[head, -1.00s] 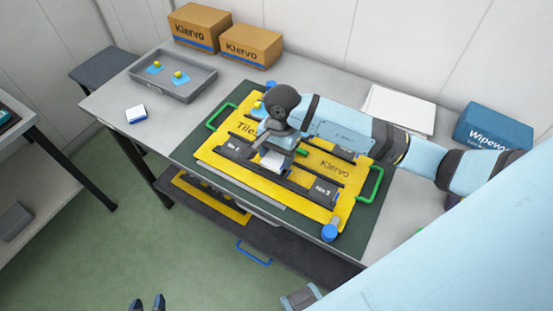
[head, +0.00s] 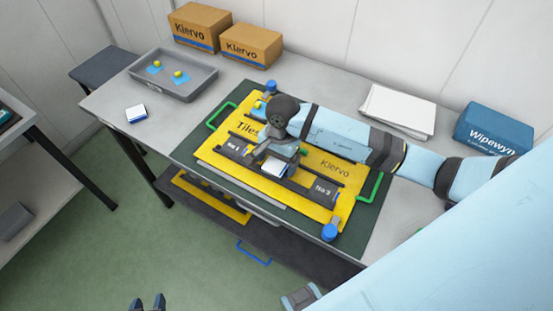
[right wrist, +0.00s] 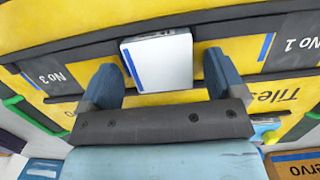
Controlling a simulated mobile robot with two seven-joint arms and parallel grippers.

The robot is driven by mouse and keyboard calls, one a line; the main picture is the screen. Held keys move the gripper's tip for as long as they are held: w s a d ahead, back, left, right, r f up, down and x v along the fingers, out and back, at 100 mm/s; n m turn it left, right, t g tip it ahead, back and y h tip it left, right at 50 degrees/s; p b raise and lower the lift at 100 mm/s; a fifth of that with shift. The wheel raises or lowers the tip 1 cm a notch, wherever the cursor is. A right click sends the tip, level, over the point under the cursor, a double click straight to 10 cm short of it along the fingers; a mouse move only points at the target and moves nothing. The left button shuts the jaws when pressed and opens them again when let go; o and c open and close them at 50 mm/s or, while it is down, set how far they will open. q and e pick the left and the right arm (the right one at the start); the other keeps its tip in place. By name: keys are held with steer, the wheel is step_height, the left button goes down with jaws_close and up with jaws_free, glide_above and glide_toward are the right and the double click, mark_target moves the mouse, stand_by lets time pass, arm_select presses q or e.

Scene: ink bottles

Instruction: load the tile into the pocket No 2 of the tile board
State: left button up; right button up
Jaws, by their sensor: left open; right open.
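The yellow tile board (head: 318,203) lies on a dark green mat, with dark pocket plates in a row. The white tile (head: 273,168) with a blue stripe is at the middle pocket, between plates No 1 and No 3. The tile also shows in the right wrist view (right wrist: 163,63), over the dark strip; I cannot tell if it is fully seated. My right gripper (head: 276,157) is open over it; in the right wrist view its fingers (right wrist: 160,75) stand either side, apart from the tile. The middle pocket's label is hidden. My left gripper (head: 146,303) is open and empty, low over the floor.
Another white-and-blue tile (head: 136,114) lies on the table at the left. A grey tray (head: 172,90) holds yellow knobs on blue pieces. Boxes (head: 251,46), a paper stack (head: 397,111) and a blue Wipewyn box (head: 494,128) stand at the back. Green handles (head: 372,185) flank the board.

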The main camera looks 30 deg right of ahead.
step_height(320, 180, up, 12)
steer(key=d+b, duration=0.1)
steer(key=shift+w+d, duration=0.25)
steer(key=shift+w, duration=0.2)
